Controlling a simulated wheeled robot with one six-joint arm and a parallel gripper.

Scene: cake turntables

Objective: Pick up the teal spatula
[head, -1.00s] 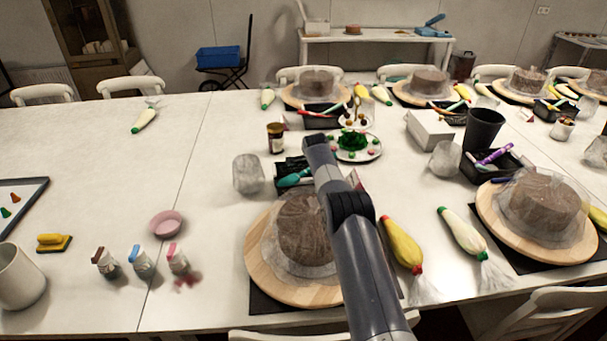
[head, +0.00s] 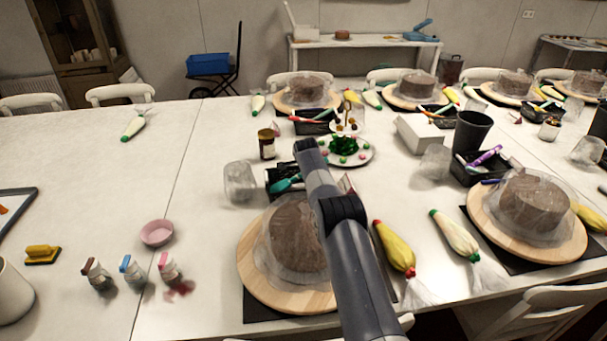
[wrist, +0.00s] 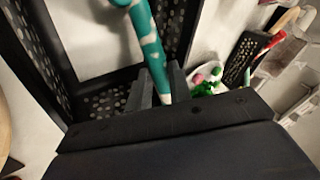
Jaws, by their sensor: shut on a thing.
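The teal spatula (head: 286,184) shows in the head view at the black caddy (head: 274,178), just behind the nearest cake. In the wrist view its handle (wrist: 148,45), teal with pale patches, runs up from between the jaws. My gripper (wrist: 159,84) is shut on this handle, one dark finger on each side. The perforated black caddy (wrist: 98,100) lies around and below it in the wrist view. My arm hides the gripper in the head view. I cannot tell whether the spatula is clear of the caddy.
A cake (head: 292,235) on a wooden turntable (head: 262,284) stands in front of the caddy. A clear glass (head: 240,182) is to its left, a brown jar (head: 267,144) and a plate of decorations (head: 366,157) behind. A yellow piping bag (head: 396,249) lies right.

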